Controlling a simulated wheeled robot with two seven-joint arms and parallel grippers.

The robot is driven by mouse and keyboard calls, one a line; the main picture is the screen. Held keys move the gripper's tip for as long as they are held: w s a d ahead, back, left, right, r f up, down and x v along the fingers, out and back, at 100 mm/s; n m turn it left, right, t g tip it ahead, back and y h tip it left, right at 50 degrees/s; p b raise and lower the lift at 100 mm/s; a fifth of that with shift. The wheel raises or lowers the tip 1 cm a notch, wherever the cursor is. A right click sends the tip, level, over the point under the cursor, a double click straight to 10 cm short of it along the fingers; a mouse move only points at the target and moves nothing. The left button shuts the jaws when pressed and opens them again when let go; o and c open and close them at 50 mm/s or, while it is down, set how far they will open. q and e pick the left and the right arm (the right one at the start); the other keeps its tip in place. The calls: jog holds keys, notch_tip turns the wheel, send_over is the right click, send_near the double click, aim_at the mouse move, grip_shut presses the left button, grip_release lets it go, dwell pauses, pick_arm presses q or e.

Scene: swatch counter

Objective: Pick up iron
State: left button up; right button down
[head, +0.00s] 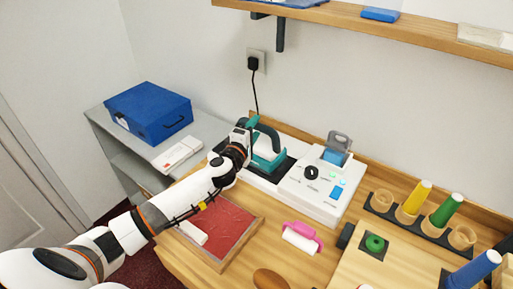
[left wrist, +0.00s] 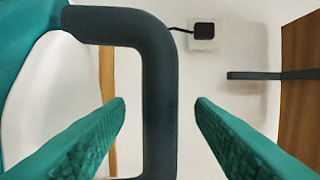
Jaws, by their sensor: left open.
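The iron (head: 267,161), teal with a dark handle, sits on its white base beside the control box at the back of the counter. My left gripper (head: 250,122) is at the handle, coming in from the left. In the left wrist view the dark handle (left wrist: 160,75) stands between the two green fingers of my open left gripper (left wrist: 160,101), with a gap on each side. Part of the teal iron body (left wrist: 25,70) shows at the upper left there. My right gripper is not in view.
A white control box (head: 318,188) stands right of the iron. A red-lined tray (head: 262,222) lies below my left arm. A blue case (head: 148,112) is on the grey shelf, and a wall shelf (head: 370,24) hangs above.

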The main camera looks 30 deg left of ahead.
pick_arm(q)
jog(key=shift+w, duration=1.15)
jog(key=shift+s, duration=0.1)
jog(key=shift+a, duration=0.1)
jog(key=shift+c, duration=1.2)
grip_shut()
jog(key=shift+f, duration=0.1)
jog(key=shift+r, duration=0.25)
